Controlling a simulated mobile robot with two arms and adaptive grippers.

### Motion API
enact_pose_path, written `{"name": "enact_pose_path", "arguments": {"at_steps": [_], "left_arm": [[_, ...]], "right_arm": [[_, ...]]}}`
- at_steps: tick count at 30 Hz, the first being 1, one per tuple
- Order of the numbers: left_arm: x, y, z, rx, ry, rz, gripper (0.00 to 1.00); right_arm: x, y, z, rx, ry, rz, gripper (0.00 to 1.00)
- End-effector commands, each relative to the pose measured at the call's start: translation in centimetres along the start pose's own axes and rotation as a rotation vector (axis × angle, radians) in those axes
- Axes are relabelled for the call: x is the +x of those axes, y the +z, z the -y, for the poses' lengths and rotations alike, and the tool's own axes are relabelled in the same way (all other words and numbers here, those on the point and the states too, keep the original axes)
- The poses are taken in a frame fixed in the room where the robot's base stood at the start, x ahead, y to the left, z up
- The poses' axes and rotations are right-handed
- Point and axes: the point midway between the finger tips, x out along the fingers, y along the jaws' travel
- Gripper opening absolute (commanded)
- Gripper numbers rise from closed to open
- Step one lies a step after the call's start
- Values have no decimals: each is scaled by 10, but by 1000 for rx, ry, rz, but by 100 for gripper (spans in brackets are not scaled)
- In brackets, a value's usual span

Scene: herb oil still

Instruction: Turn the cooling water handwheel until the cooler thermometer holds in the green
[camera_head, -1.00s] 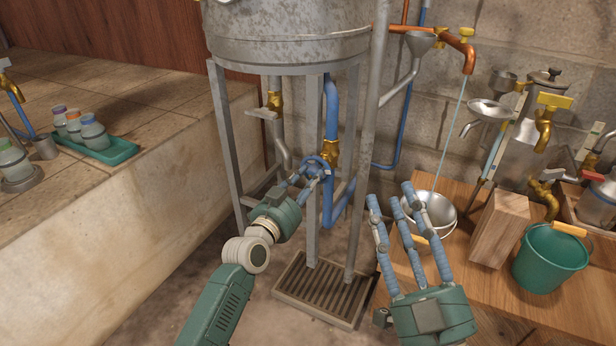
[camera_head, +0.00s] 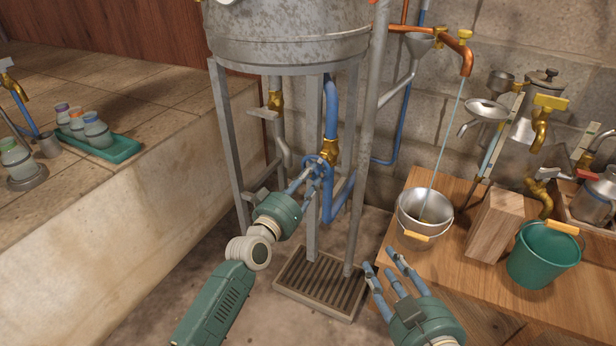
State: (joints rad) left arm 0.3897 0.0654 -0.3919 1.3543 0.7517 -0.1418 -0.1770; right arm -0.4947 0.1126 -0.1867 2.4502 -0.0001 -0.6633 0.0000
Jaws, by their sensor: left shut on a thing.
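The blue cooling water handwheel (camera_head: 317,162) sits on a brass valve (camera_head: 328,149) on the blue pipe under the grey metal cooler tub (camera_head: 290,40). My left gripper (camera_head: 314,170) is shut on the handwheel, its fingers at the rim and partly hiding it. My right gripper (camera_head: 384,272) is empty in front of the wooden bench, its fingers spread apart and pointing up and left. I cannot make out the cooler thermometer or its green band in this view.
A thin stream falls from the copper spout (camera_head: 467,62) into a steel bucket (camera_head: 419,221) on the bench. A wooden block (camera_head: 490,228) and green bucket (camera_head: 541,262) stand to its right. A floor grate (camera_head: 318,286) lies below the tub. A green tray (camera_head: 122,150) holds jars at left.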

Motion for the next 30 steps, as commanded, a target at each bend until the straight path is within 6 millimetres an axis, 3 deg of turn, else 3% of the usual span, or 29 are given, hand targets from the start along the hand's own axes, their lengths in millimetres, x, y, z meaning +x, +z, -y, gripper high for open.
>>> {"name": "enact_pose_path", "arguments": {"at_steps": [9, 26, 27, 29, 30], "left_arm": [[-1, 4, 1, -131, -2, 7, 1], [-1, 4, 1, -159, -2, 8, 1], [-1, 4, 1, -159, -2, 8, 33], [-1, 4, 1, -158, -2, 7, 45], [-1, 4, 0, -158, -1, 6, 46]], "right_arm": [[-2, 12, -1, 0, 3, 50, 37], [-2, 14, -2, 0, 4, 61, 37], [-2, 14, -2, 0, 4, 61, 37], [-2, 14, -2, 0, 4, 61, 37], [-2, 14, -2, 0, 4, 61, 37]]}}
